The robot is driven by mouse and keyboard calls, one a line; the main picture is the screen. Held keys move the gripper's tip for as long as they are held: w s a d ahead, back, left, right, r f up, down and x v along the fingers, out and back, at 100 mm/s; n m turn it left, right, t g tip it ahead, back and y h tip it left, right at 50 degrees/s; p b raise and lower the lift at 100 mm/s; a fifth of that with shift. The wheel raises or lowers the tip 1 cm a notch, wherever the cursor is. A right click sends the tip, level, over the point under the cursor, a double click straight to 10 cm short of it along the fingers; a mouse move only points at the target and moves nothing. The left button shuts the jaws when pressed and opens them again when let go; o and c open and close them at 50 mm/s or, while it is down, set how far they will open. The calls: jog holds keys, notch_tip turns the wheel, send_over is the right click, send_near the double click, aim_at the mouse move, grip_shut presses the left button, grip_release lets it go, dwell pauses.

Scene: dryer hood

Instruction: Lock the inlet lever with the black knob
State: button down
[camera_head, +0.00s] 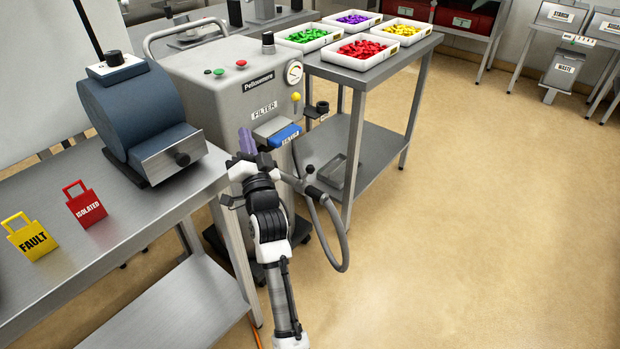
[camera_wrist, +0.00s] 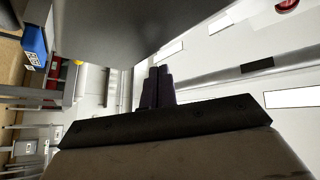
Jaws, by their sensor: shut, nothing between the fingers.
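The grey filter machine (camera_head: 215,85) stands between two steel tables. A small black ball knob (camera_head: 310,169) shows low at its right side, close to the grey hose (camera_head: 336,225). A larger black knob (camera_head: 322,106) sits higher, at the machine's right edge. I cannot read which one belongs to the inlet lever, and the lever itself is not clear. My gripper (camera_head: 246,140), with purple fingers, is in front of the machine, left of both knobs and apart from them. The fingers also show in the wrist view (camera_wrist: 158,87), shut and empty.
A blue part (camera_head: 284,135) juts from the machine's front, right of my gripper; a yellow knob (camera_head: 296,97) is above it. A blue-grey dryer (camera_head: 140,115) and red (camera_head: 85,205) and yellow (camera_head: 29,238) tags stand on the left table. The floor at right is clear.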

jog(key=w+d+f+m+h, duration=0.1)
jog(key=d+f+m+h, duration=0.2)
jog(key=f, duration=0.6)
jog(key=d+f+m+g+h+p, duration=0.1)
jog(key=d+f+m+h, duration=0.2)
jog(key=d+f+m, duration=0.4)
jog(key=w+d+f+m+g+h, duration=0.1)
jog(key=d+f+m+h, duration=0.2)
jog(key=d+f+m, duration=0.3)
notch_tip(320, 180, down, 6)
jog(key=shift+w+d+r+p, duration=0.25)
jog(key=shift+w+d+p, duration=0.1)
jog(key=shift+d, duration=0.3)
jog(key=shift+r, duration=0.15)
